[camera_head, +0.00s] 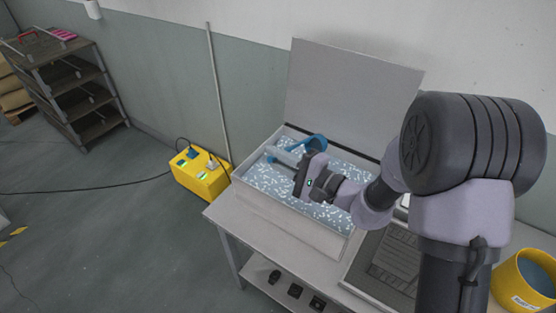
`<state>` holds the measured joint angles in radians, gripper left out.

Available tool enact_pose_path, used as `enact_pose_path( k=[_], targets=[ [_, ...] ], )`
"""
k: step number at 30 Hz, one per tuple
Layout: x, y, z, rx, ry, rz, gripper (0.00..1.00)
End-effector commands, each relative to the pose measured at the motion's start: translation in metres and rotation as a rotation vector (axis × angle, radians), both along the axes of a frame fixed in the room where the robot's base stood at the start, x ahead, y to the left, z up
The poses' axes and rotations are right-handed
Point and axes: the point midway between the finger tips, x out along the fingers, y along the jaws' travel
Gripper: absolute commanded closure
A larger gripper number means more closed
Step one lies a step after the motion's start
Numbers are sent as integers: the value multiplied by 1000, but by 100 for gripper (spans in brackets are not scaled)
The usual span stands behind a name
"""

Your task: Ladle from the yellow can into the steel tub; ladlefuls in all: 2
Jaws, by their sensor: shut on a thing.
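The steel tub (318,239) stands on the bench with its lid raised at the back, and pale, speckled liquid shows inside. My gripper (290,161) is over the tub and shut on the blue ladle (313,141). The ladle is over the tub's back left part. Its curved blue part shows behind the gripper, and its contents cannot be seen. The yellow can (507,288) is at the lower right with blue liquid inside. It is partly cut off by the picture edge and far from my gripper.
The raised lid (350,95) stands behind the tub. A grey panelled unit (385,262) sits right of the tub, partly behind my arm. A yellow box (203,180) with cables is on the floor at left, near a leaning pole (217,95). A shelf rack (75,92) stands far left.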

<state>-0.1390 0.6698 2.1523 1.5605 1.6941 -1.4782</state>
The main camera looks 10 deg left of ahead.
Motion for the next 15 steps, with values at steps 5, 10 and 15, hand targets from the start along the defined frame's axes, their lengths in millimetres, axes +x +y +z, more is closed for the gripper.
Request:
enact_pose_path(
  k=[5, 10, 15],
  targets=[
    [-5, 2, -21, -28, -71, 1, 100],
    [-9, 3, -35, -55, -136, 0, 100],
    [-13, 5, -47, -81, -204, -1, 100]
  ],
)
